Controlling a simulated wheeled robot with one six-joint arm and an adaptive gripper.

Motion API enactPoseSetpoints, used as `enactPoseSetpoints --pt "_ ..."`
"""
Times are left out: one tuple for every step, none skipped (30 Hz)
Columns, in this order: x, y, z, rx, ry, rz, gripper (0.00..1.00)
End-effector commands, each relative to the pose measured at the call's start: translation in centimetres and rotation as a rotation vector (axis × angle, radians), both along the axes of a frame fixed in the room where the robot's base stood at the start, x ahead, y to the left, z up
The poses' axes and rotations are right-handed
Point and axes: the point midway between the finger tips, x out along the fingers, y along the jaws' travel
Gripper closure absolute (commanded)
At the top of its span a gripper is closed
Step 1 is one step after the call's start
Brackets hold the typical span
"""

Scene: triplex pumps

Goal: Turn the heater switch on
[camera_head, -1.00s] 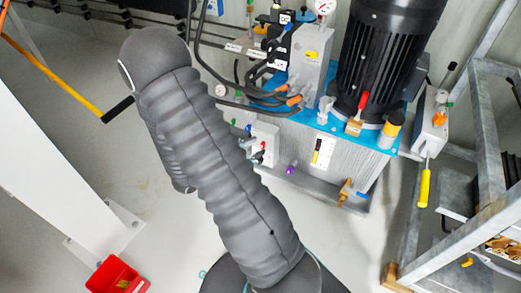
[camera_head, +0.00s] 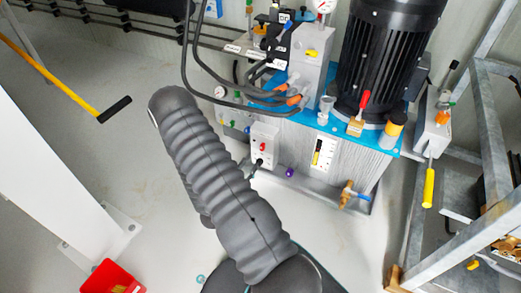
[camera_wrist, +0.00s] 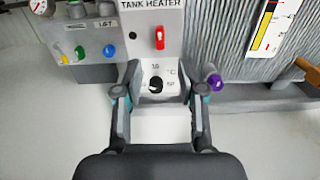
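The white tank heater box (camera_head: 270,133) is on the front of the tank in the head view; its "TANK HEATER" panel (camera_wrist: 178,52) fills the middle of the wrist view. A red switch (camera_wrist: 159,38) is on its upper part and shows small in the head view (camera_head: 263,147). Below it is a black dial knob (camera_wrist: 155,85) with a scale. My gripper (camera_wrist: 164,70) is open and empty in the wrist view. Its fingertips appear on either side of the knob, below the red switch. I cannot tell whether they touch the panel. The head view does not show my gripper clearly.
A purple cap (camera_wrist: 215,82) sticks out just right of the heater box. Green and blue knobs (camera_wrist: 108,51) are at its left. A brass valve (camera_head: 347,194) is further right. Black hoses (camera_head: 190,60) hang above. Open floor (camera_head: 90,130) lies left.

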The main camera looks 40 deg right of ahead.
Motion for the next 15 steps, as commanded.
enactPoseSetpoints --pt "0.3 -0.9 0.0 0.000 -0.002 -0.005 0.60" --pt "0.5 -1.4 0.0 -0.001 -0.003 -0.005 0.60" --pt "0.7 -2.0 0.0 -0.001 -0.003 -0.005 0.60" --pt "0.9 -2.5 0.0 -0.001 -0.003 -0.005 0.60" --pt "1.1 -3.0 0.0 -0.001 -0.001 -0.005 0.60" --pt "1.4 -3.6 0.0 -0.001 -0.003 -0.005 0.60" --pt "1.6 -4.1 0.0 -0.001 -0.004 -0.004 0.60" --pt "1.7 -4.6 0.0 -0.002 -0.003 -0.005 0.60" --pt "2.0 -5.2 0.0 -0.001 -0.003 -0.004 0.60" --pt "2.2 -5.7 0.0 -0.002 -0.004 -0.005 0.60" --pt "2.5 -6.2 0.0 -0.002 -0.004 -0.004 0.60" --pt "2.6 -6.7 0.0 -0.002 -0.003 -0.004 0.60" --pt "2.8 -7.1 0.1 -0.002 -0.003 -0.003 0.60" --pt "3.0 -7.4 0.0 -0.001 -0.003 -0.003 0.60" --pt "3.1 -7.9 0.0 -0.001 -0.003 -0.004 0.60"
